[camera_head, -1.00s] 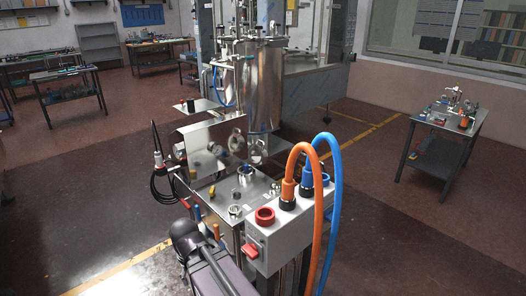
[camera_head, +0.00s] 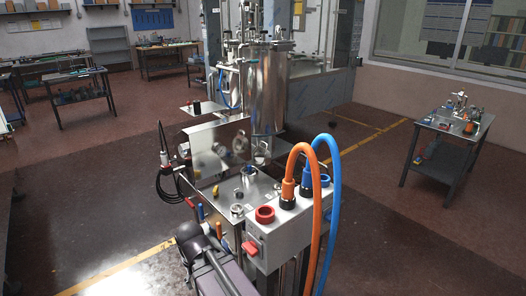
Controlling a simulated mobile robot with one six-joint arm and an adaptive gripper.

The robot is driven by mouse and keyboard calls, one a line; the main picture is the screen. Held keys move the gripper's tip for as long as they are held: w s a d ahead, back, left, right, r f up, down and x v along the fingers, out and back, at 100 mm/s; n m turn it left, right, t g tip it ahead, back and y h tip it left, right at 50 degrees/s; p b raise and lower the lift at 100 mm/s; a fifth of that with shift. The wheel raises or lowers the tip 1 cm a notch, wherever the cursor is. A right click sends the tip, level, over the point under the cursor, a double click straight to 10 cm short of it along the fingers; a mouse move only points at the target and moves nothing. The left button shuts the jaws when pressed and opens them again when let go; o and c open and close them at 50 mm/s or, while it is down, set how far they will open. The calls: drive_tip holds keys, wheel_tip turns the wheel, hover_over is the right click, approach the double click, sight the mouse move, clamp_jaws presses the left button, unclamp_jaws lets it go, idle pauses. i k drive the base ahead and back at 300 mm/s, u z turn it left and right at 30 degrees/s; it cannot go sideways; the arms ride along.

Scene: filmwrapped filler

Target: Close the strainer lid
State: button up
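A tall shiny steel vessel (camera_head: 270,95) stands upright at the centre, behind a steel worktop (camera_head: 222,197). Clamps and fittings sit around its top rim (camera_head: 268,45). I cannot tell which part is the strainer lid, or whether it is open or shut. Small round steel fittings (camera_head: 248,172) and (camera_head: 237,211) sit on the worktop. My gripper does not show clearly in this view.
A grey box (camera_head: 287,237) with red knobs and thick orange (camera_head: 318,240) and blue (camera_head: 336,205) hoses stands at the front of the machine. A black cable coil (camera_head: 170,185) hangs at its left. A small table (camera_head: 447,150) stands at right.

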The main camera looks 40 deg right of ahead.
sight(262, 157)
drive_tip(key=u, duration=1.15)
drive_tip(key=i, duration=1.15)
drive_tip(key=z, duration=0.9)
